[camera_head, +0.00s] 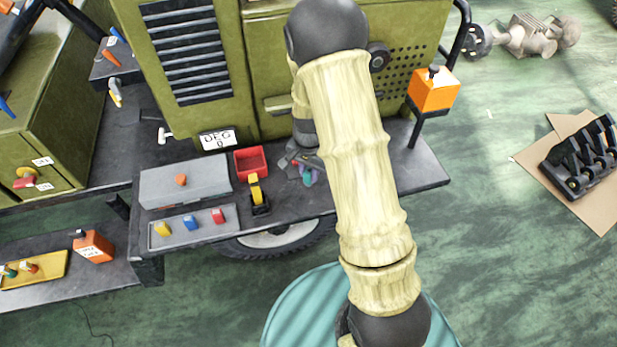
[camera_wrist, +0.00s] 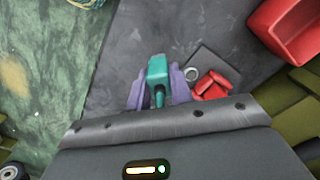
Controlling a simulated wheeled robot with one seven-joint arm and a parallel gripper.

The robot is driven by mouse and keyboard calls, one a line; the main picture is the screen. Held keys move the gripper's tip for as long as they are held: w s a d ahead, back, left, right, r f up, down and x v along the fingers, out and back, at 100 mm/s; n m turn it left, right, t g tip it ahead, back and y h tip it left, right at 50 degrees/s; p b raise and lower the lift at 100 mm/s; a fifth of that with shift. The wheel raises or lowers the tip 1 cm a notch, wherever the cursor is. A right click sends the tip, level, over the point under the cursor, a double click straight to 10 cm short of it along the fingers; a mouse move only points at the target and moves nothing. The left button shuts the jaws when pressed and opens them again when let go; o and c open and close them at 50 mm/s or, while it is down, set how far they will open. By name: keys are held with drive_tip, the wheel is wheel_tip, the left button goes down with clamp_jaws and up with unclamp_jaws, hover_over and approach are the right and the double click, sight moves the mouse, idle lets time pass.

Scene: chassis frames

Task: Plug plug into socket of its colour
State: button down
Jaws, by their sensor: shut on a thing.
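My gripper (camera_wrist: 159,88) has purple fingers shut on a teal plug (camera_wrist: 157,70), which sticks out ahead of them over the dark grey bench. In the head view my gripper (camera_head: 303,170) is small and partly hidden by my arm, at the bench near the red bin. A grey strip (camera_head: 203,232) on the bench carries a yellow piece (camera_head: 162,229), a blue piece (camera_head: 190,223) and a red piece (camera_head: 217,215). A red piece (camera_wrist: 212,85) lies beside the right finger in the wrist view, by a dark square plate (camera_wrist: 218,62). I cannot make out a teal socket.
A red bin (camera_head: 250,163), a grey box (camera_head: 185,181) and a yellow-and-black item (camera_head: 257,195) stand on the bench. The green machine (camera_head: 240,60) rises behind. An orange box (camera_head: 433,90) is at the bench's right end. A yellow tray (camera_head: 50,266) lies lower left.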

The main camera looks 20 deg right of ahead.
sight(309, 170)
wheel_tip(309, 170, up, 7)
drive_tip(key=shift+r, duration=0.1)
idle(0.7)
